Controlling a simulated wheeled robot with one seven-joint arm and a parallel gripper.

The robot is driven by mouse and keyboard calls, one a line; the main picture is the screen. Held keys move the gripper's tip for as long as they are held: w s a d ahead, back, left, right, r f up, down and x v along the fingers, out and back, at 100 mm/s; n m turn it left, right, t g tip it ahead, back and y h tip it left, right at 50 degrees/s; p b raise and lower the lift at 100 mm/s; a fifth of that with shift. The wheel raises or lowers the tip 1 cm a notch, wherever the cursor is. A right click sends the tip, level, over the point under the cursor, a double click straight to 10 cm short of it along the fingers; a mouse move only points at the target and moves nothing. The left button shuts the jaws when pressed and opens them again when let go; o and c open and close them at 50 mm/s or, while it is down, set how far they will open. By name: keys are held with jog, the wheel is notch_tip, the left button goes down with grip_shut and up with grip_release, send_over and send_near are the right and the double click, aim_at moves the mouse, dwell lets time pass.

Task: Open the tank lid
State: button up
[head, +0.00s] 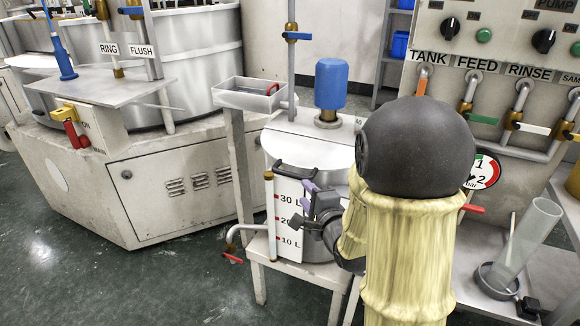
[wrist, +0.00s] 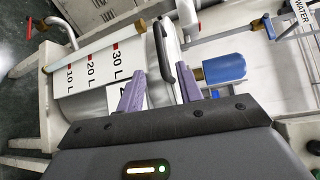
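The tank (head: 306,210) is a metal cylinder with a white litre scale on its front; it also shows turned sideways in the wrist view (wrist: 100,100). Its lid (head: 285,145) lies flat on top, closed as far as I can see. A black bar handle (head: 294,170) sits at the lid's front edge; in the wrist view the handle (wrist: 171,58) is ahead of my fingers. My gripper (head: 303,205) is in front of the tank, below the handle. In the wrist view its two purple fingers (wrist: 158,88) are apart with nothing held. My arm hides the tank's right side.
A blue motor (head: 331,84) stands behind the lid. A grey tray (head: 250,93) is on a post at left, beside a vertical pipe (head: 291,60). A sight tube (head: 270,215) and tap stand left of the scale. The valve panel (head: 470,80) is at right.

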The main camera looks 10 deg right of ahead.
aim_at(292, 177)
jog(key=p+x, duration=0.5)
jog(key=x, duration=0.6)
jog(key=shift+w+f+p, duration=0.1)
jog(key=shift+w+p, duration=0.25)
jog(key=shift+w, duration=0.05)
jog(key=shift+c, duration=0.3)
grip_shut()
